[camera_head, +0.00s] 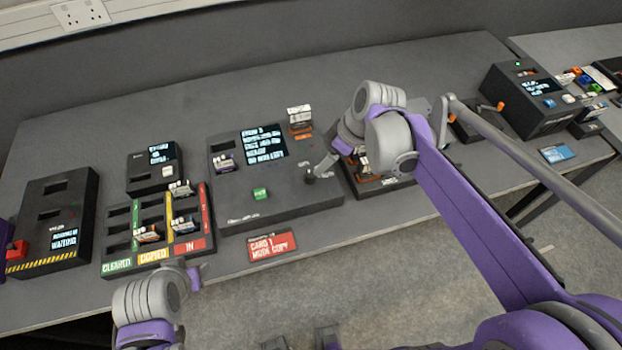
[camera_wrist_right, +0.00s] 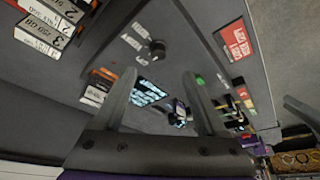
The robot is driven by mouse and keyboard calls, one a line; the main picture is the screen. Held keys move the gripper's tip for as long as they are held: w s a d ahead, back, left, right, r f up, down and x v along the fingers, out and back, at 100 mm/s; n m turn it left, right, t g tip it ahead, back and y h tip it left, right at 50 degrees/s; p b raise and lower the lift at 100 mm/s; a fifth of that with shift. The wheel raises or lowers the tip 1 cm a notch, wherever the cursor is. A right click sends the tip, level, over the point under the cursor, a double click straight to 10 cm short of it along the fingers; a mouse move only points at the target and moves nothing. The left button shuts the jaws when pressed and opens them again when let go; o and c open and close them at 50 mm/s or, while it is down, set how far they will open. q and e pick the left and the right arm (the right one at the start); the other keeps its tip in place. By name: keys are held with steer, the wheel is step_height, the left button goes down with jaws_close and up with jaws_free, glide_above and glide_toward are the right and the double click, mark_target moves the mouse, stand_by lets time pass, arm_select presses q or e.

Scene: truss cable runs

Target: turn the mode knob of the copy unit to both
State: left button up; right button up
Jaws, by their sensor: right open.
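The copy unit (camera_head: 235,205) is a dark sloped box in the middle of the table, with a lit text screen (camera_head: 263,143) and a green button (camera_head: 260,193). Its black round mode knob (camera_head: 310,176) is at its right side; it also shows in the right wrist view (camera_wrist_right: 157,48), beside small white labels (camera_wrist_right: 133,41) too small to read.
A red card reading "CARD 1 MODE COPY" (camera_head: 272,247) lies in front of the unit. A sorting tray (camera_head: 118,266) with coloured lanes stands left of it. A holder (camera_head: 397,181) with cards stands close right, partly hidden by my right arm. Cards stand in the unit's slots.

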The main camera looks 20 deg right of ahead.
mark_target(311, 174)
steer(key=b+x, duration=0.1)
steer(key=x, duration=1)
steer(key=shift+w+r, duration=0.1)
steer(key=shift+w, duration=0.05)
jaws_close()
